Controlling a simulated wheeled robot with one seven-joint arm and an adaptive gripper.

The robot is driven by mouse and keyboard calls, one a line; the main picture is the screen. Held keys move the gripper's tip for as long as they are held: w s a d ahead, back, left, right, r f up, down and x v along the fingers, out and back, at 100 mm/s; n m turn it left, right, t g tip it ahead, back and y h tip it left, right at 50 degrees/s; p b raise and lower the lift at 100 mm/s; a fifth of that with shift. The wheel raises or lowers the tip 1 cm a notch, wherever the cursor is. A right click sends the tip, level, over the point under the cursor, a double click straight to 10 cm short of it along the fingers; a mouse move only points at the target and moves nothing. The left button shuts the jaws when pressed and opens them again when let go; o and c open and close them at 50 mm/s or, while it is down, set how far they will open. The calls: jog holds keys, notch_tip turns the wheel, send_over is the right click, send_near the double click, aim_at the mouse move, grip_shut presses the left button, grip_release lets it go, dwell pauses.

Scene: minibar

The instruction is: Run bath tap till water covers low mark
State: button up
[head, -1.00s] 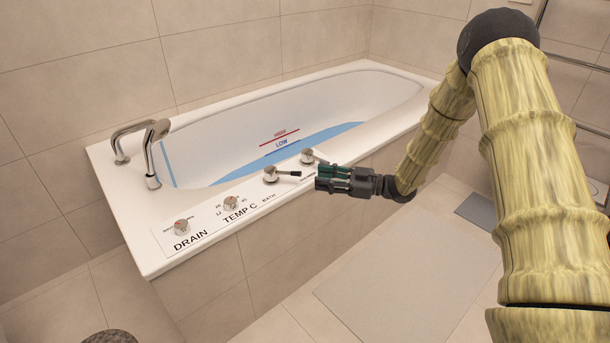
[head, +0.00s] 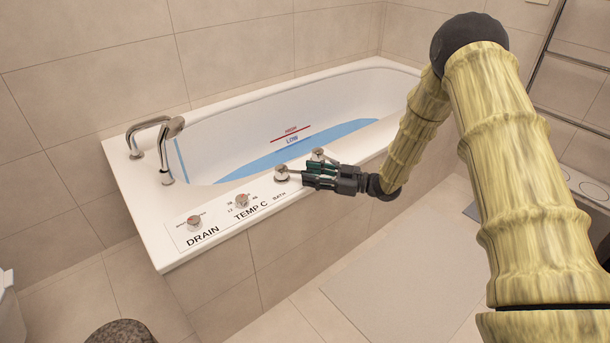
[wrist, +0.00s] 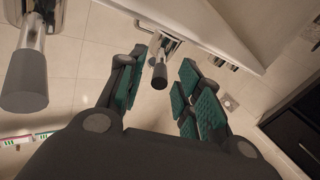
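The white bath (head: 130,200) holds blue water (head: 310,147). The water's edge lies just below the blue LOW label (head: 292,139); I cannot tell whether it covers the mark line. The red HIGH mark (head: 291,133) is above the water. The metal bath tap (head: 282,173) sits on the rim by the BATH label, its lever at my gripper (head: 307,174). In the wrist view, my gripper (wrist: 160,88) is open, with a dark-tipped lever (wrist: 158,74) between or just beyond the fingers. Contact is unclear. The curved metal spout (head: 145,130) stands at the left end.
A second control (head: 318,155) stands right of the bath tap, partly behind my gripper. TEMP C (head: 242,201) and DRAIN (head: 194,222) knobs are left. A large dark-tipped lever (wrist: 25,75) is close at left in the wrist view. A grey mat (head: 395,265) lies on the floor.

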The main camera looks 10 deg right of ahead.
aim_at(294, 173)
jog(key=shift+x, duration=1.2)
grip_shut()
